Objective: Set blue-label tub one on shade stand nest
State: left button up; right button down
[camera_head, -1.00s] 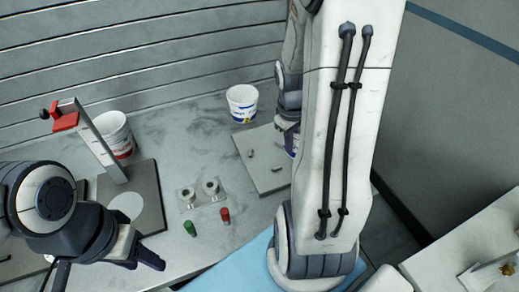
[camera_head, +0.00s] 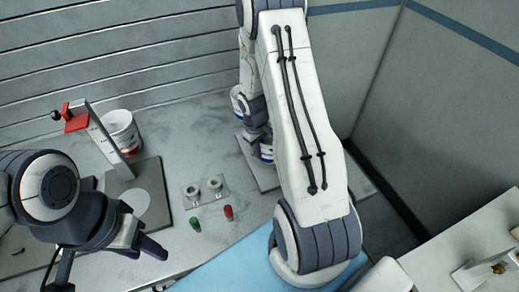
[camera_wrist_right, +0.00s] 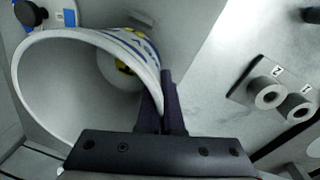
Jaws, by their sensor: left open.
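A white tub with a blue and yellow label (camera_wrist_right: 125,45) fills the left of the right wrist view, tilted, its open mouth toward the camera. My right gripper (camera_wrist_right: 163,100) has its fingers close together at the tub's rim, apparently pinching its wall. In the head view my arm hides most of this gripper, and a bit of blue-labelled tub (camera_head: 266,152) shows beside it, over a grey plate (camera_head: 262,178). My left gripper (camera_head: 152,247) is open and empty at the lower left. I cannot tell which fixture is the shade stand nest.
A red-label tub (camera_head: 123,130) stands behind an upright post with a red clamp (camera_head: 76,122). Two round metal fittings (camera_head: 204,189) sit mid-bench; the right wrist view marks them 1 and 2 (camera_wrist_right: 280,98). Green (camera_head: 195,224) and red (camera_head: 229,212) pieces lie in front.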

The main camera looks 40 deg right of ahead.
jog(key=shift+f, duration=0.2)
jog(key=c, duration=1.1)
grip_release()
